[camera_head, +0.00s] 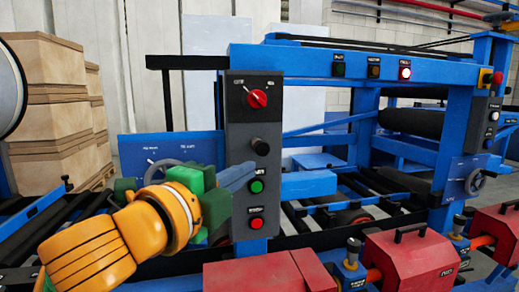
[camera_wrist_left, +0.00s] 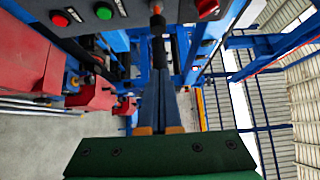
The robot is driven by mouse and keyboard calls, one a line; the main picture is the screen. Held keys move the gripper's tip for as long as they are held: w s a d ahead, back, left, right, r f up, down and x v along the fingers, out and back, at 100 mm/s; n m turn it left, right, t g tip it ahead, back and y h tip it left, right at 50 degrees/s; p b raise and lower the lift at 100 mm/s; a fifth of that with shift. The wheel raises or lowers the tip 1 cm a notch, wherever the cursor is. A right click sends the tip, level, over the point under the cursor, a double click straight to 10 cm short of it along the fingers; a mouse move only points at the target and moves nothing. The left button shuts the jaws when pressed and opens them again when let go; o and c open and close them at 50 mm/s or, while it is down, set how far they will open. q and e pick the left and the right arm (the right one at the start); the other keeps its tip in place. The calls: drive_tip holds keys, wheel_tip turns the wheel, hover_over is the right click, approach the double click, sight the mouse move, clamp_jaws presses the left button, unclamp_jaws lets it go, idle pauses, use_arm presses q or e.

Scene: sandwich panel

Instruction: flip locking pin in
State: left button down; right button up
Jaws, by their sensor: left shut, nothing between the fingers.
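A grey control panel (camera_head: 253,110) stands upright in the middle of the head view. A black knob (camera_head: 260,147) sticks out of its face between a red rotary switch (camera_head: 257,99) and a green button (camera_head: 256,186). It also shows in the wrist view as a dark stem (camera_wrist_left: 158,22). I cannot tell which part is the locking pin, as the labels are too small to read. My left gripper (camera_head: 250,173) is shut and empty, its blue-grey fingers close to the panel and a little below the black knob. In the wrist view the closed fingertips (camera_wrist_left: 159,68) point toward that knob. My right gripper is not in view.
A red button (camera_head: 256,223) sits low on the panel. Red housings (camera_head: 411,260) and a red box (camera_head: 268,272) lie in front. A blue machine frame (camera_head: 345,60) with rollers stands behind. Stacked boxes (camera_head: 45,95) are at the left.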

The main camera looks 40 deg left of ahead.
use_arm(q)
drive_tip(key=p, duration=0.6)
approach(269, 149)
drive_tip(key=w+d, duration=0.1)
drive_tip(key=d, duration=0.2)
drive_tip(key=w+a, duration=0.1)
drive_tip(key=w, duration=0.1)
drive_tip(key=w+a, duration=0.2)
drive_tip(key=shift+w+f+b, duration=0.1)
drive_tip(key=shift+w+b, duration=0.1)
drive_tip(key=shift+b, duration=0.15)
drive_tip(key=shift+w+a, duration=0.2)
drive_tip(key=shift+a, duration=0.2)
